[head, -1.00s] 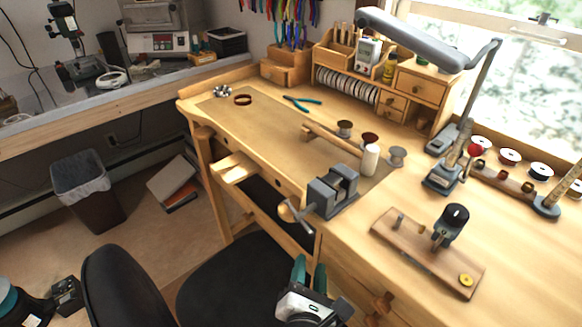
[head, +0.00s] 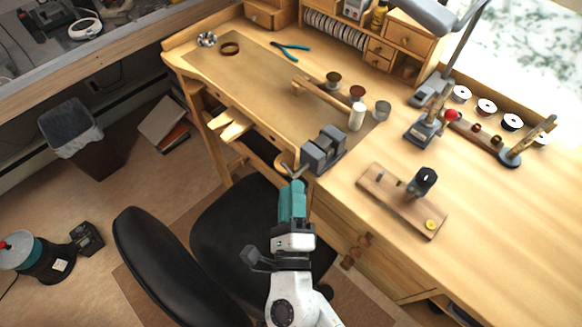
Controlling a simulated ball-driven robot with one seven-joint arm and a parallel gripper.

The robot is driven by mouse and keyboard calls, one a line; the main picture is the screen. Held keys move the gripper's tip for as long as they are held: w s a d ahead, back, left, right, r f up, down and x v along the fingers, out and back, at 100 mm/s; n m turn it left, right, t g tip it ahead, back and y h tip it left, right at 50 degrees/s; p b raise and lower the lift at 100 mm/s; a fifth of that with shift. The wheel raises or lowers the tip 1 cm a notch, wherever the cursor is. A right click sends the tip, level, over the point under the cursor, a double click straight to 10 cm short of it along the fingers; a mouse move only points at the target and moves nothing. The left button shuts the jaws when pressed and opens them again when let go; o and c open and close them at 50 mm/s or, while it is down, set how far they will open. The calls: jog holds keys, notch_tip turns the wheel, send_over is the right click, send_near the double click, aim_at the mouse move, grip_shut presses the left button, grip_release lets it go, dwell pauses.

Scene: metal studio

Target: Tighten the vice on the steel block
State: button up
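The grey vice (head: 323,150) sits at the front edge of the wooden bench. Its handle (head: 291,169) sticks out from the front, toward the chair. A steel block cannot be told apart from the grey jaws at this size. My gripper (head: 292,188), with teal fingers, is just below the handle in the picture, with its tips close to it. I cannot tell whether it touches the handle. The fingers overlap from this angle, so any gap between them is hidden.
A black chair (head: 240,235) stands below and left of the gripper. A wooden board with a small black-topped tool (head: 400,200) lies right of the vice. A white bottle (head: 357,117) and a wooden mallet (head: 318,97) are behind it.

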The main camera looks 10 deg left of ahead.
aim_at(291, 173)
jog(key=shift+x, duration=2.65)
jog(key=shift+c, duration=0.3)
grip_shut()
